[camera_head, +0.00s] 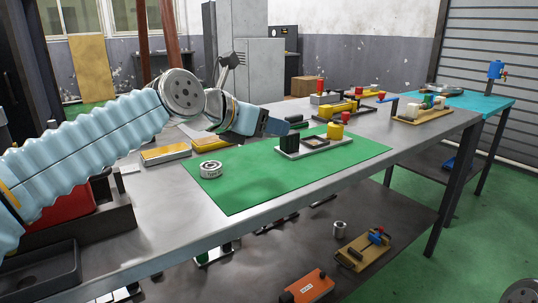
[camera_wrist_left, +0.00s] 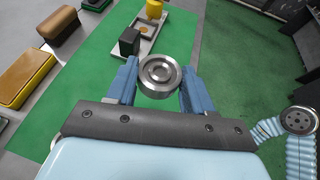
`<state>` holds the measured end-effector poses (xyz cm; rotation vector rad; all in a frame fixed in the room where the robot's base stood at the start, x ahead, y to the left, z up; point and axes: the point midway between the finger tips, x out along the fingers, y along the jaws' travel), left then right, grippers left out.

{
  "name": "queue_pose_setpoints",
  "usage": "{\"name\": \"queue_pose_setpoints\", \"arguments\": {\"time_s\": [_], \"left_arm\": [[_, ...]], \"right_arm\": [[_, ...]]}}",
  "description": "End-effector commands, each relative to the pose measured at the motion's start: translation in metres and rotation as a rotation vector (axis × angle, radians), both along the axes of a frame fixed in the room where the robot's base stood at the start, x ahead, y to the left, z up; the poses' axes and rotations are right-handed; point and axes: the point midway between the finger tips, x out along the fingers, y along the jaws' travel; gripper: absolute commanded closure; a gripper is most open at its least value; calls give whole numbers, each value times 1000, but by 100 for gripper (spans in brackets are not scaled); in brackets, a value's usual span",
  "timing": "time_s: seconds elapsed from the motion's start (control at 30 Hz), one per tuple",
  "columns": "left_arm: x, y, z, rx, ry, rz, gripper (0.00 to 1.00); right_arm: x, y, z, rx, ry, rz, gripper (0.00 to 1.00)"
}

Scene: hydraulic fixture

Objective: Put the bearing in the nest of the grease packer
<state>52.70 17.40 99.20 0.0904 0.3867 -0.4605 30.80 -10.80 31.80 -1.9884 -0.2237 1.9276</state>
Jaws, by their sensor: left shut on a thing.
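My left gripper (camera_head: 284,128) reaches in above the green mat, beside the fixture. In the left wrist view its blue fingers (camera_wrist_left: 159,80) are shut on a silver round bearing (camera_wrist_left: 160,73), one finger on each side. The head view does not show this bearing clearly. The fixture on the mat, apparently the grease packer, has a pale base (camera_head: 292,154), a black block (camera_head: 289,142) and a yellow cylinder (camera_head: 335,131). In the left wrist view its black block (camera_wrist_left: 129,41) is just ahead and left of the held bearing. My right gripper is not in view.
A silver ring-shaped part with lettering (camera_head: 210,170) stands on the green mat (camera_head: 240,195). Yellow-topped boxes (camera_head: 165,154) lie beyond it. More fixtures (camera_head: 422,112) stand farther right on the table. The mat's near side is clear. A lower shelf (camera_head: 385,205) holds other parts.

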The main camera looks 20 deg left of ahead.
Motion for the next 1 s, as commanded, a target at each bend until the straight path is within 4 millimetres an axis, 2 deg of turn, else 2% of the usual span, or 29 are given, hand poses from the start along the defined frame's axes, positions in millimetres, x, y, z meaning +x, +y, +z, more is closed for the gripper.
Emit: {"name": "queue_pose_setpoints", "arguments": {"time_s": [0.1, 0.2, 0.3, 0.57, 0.73, 1.0], "left_arm": [[30, 16, -21, -2, 4, 2, 82], [44, 24, -43, -1, 3, 2, 82], [54, 30, -56, -1, 2, 2, 82], [67, 37, -72, 0, 0, 1, 82], [68, 37, -102, 0, 0, 1, 82], [67, 37, -102, 0, -2, 1, 82]], "right_arm": [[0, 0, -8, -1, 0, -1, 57], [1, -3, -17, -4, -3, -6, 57], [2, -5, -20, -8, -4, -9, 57], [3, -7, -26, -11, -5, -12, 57], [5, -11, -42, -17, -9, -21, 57], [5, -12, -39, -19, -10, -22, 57]]}}
